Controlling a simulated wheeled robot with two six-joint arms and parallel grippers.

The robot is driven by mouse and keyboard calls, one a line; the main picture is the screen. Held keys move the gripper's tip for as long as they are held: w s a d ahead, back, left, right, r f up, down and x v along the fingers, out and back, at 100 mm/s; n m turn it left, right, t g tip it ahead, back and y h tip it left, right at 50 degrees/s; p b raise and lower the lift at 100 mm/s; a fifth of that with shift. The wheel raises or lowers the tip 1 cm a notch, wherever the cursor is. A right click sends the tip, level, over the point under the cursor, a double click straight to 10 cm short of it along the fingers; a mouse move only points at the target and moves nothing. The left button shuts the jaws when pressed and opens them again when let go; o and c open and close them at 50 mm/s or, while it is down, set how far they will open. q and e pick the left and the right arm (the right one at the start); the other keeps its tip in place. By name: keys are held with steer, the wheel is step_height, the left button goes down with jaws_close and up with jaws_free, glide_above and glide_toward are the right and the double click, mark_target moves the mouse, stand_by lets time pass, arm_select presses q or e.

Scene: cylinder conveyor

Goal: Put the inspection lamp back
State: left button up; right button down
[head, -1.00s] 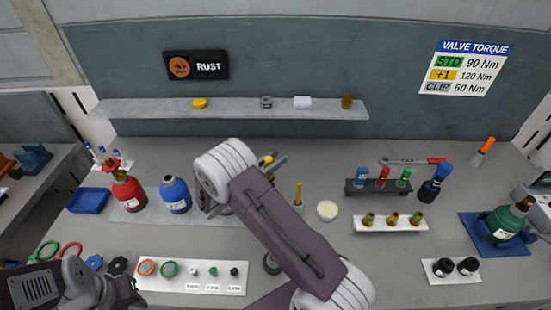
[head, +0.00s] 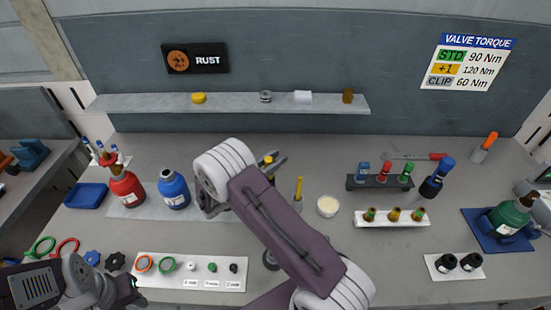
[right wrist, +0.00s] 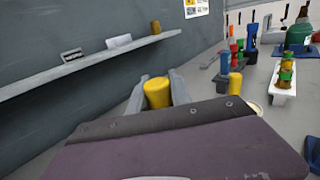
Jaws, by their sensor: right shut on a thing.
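My right gripper (head: 276,166) is in the middle of the head view, partly hidden by its own arm. It is shut on a yellow cylindrical thing (right wrist: 158,92), which shows between the fingers in the right wrist view. Its yellow top (head: 267,160) also shows in the head view; the lower part is hidden. I cannot tell for sure whether it is the inspection lamp. My left gripper (head: 130,290) is at the lower left of the head view, and its jaws are not clear.
A slim yellow thing (head: 299,187) stands upright right of my right gripper, with a white round dish (head: 327,206) beside it. Red (head: 126,188) and blue (head: 174,190) bottles stand left. A shelf (head: 230,103) runs along the wall. An orange-handled tool (head: 488,141) stands far right.

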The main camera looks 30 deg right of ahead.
steer(key=shift+f+b, duration=0.45)
steer(key=shift+f, duration=0.25)
steer(key=c, duration=1.1)
jaws_free()
steer(key=shift+r, duration=0.1)
step_height(320, 180, up, 6)
steer(key=p, duration=0.5)
